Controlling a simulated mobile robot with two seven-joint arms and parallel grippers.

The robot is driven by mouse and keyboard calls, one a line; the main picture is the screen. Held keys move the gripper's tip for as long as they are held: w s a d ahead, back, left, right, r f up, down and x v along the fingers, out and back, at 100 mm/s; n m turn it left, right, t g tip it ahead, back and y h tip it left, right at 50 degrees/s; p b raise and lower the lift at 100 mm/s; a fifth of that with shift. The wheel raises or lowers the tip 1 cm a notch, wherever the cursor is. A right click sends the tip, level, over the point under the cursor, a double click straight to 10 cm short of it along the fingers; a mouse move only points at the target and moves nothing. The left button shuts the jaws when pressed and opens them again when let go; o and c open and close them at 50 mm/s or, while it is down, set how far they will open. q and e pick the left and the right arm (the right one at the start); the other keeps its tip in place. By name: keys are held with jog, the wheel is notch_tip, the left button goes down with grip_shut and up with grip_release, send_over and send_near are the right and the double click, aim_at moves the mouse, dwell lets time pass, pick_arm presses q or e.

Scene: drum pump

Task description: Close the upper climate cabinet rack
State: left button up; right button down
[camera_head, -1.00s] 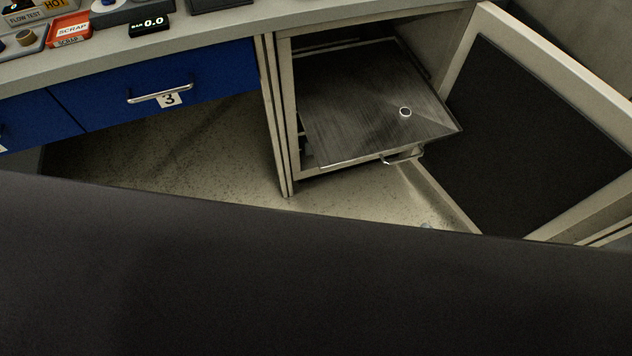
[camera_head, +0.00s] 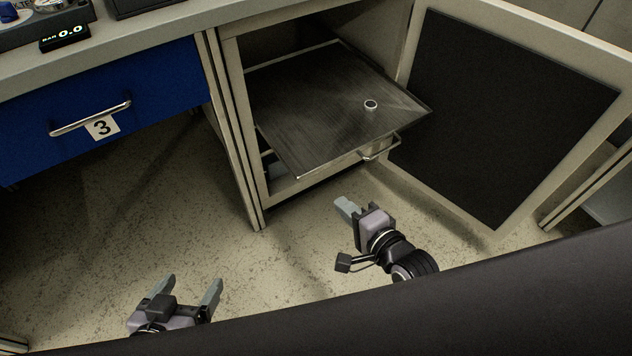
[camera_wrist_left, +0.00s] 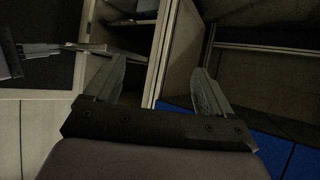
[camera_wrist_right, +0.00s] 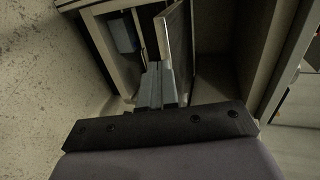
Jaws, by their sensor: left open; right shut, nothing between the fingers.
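The upper rack (camera_head: 320,115) is a flat metal tray pulled well out of the open climate cabinet (camera_head: 232,100). A small round piece (camera_head: 371,105) lies on it, and a bar handle (camera_head: 380,148) is on its front. My right gripper (camera_head: 345,208) is shut and empty, below and in front of the rack, apart from the handle. It also shows shut in the right wrist view (camera_wrist_right: 157,85), pointing toward the cabinet. My left gripper (camera_head: 190,283) is open and empty, low over the floor at the left. In the left wrist view, its fingers (camera_wrist_left: 157,78) are spread.
The cabinet door (camera_head: 505,115) stands wide open to the right of the rack. A blue drawer (camera_head: 110,105) marked 3 is shut under the worktop at the left. The floor (camera_head: 120,230) in front is clear. A dark edge crosses the bottom of the head view.

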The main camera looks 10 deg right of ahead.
jog(key=b, duration=0.3)
send_near(310, 172)
jog(key=x, duration=0.2)
jog(key=f+x, duration=0.1)
jog(key=x, duration=0.1)
jog(key=shift+w+a, duration=0.1)
jog(key=shift+w, duration=0.15)
jog(key=shift+w+a, duration=0.25)
jog(key=shift+w, duration=0.4)
pick_arm(q)
jog(key=d, duration=0.1)
jog(key=w+d+r+h, duration=0.1)
jog(key=shift+w+d+t, duration=0.2)
jog(key=shift+d+t, duration=0.2)
pick_arm(e)
jog(key=shift+w+a, duration=0.1)
jog(key=shift+w, duration=0.15)
pick_arm(q)
jog(key=shift+w, duration=0.1)
